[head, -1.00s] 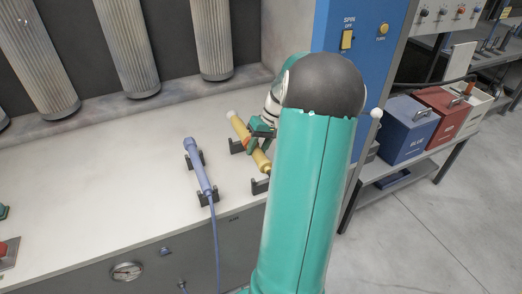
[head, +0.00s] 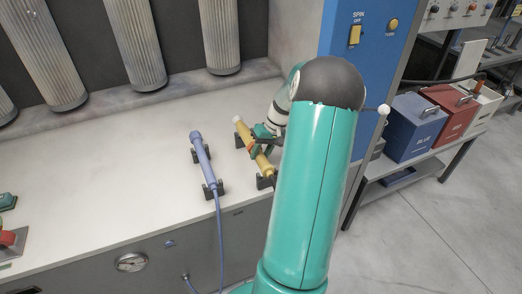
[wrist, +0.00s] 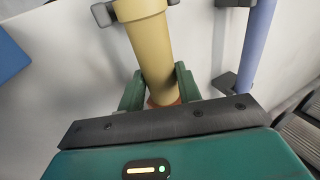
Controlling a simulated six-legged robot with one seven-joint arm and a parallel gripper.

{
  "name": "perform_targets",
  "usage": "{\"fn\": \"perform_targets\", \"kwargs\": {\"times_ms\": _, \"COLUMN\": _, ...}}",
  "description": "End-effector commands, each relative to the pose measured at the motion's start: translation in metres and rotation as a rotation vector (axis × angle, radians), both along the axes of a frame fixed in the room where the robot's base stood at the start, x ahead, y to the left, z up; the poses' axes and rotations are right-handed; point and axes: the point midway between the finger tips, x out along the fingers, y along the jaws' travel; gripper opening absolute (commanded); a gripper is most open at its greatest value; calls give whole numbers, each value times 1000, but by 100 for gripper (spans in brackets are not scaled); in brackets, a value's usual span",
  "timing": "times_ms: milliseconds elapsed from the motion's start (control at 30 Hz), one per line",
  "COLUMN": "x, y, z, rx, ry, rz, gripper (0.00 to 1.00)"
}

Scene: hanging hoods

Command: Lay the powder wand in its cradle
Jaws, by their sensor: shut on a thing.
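The yellow powder wand (head: 264,163) is held in my gripper (head: 260,141), which is shut around it near an orange ring. In the wrist view the yellow wand (wrist: 150,42) runs up between the two green fingers (wrist: 160,88). Its dark cradle (head: 240,142) has two brackets, the near one partly hidden by my arm.
A blue wand (head: 203,160) lies in its own cradle just left, its hose (head: 219,235) hanging over the bench's front edge. A blue cabinet (head: 365,75) stands at right, with powder boxes (head: 415,125) beyond.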

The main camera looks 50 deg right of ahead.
Motion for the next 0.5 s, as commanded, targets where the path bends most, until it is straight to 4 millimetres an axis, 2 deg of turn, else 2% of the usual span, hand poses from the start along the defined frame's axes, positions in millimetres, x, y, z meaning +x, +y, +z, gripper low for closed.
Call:
{"fn": "perform_targets", "kwargs": {"times_ms": 333, "x": 0, "y": 0, "z": 1, "rx": -2, "ry": -1, "rz": 0, "gripper": 7}}
{"fn": "perform_targets", "kwargs": {"times_ms": 367, "x": 0, "y": 0, "z": 1, "rx": -2, "ry": -1, "rz": 0, "gripper": 36}}
{"fn": "perform_targets", "kwargs": {"times_ms": 467, "x": 0, "y": 0, "z": 1, "rx": -1, "ry": -2, "rz": 0, "gripper": 56}}
{"fn": "perform_targets", "kwargs": {"times_ms": 500, "x": 0, "y": 0, "z": 1, "rx": -1, "ry": -1, "rz": 1, "gripper": 60}}
